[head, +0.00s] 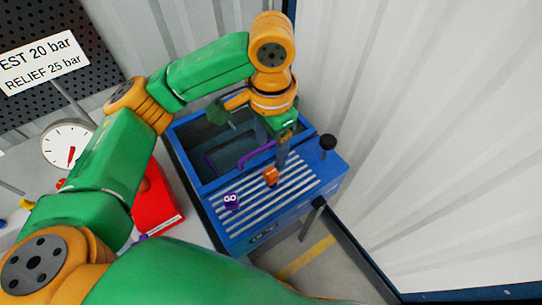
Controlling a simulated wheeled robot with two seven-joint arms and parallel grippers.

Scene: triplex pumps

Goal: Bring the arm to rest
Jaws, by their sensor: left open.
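My left arm, green and orange, reaches in from the left and bends down over a blue bin-like unit (298,203). I see nothing clearly held between the fingers. My right gripper is not in view.
A red box (158,202) and a gauge (68,146) are at the left. A corrugated wall (430,130) is close on the right.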

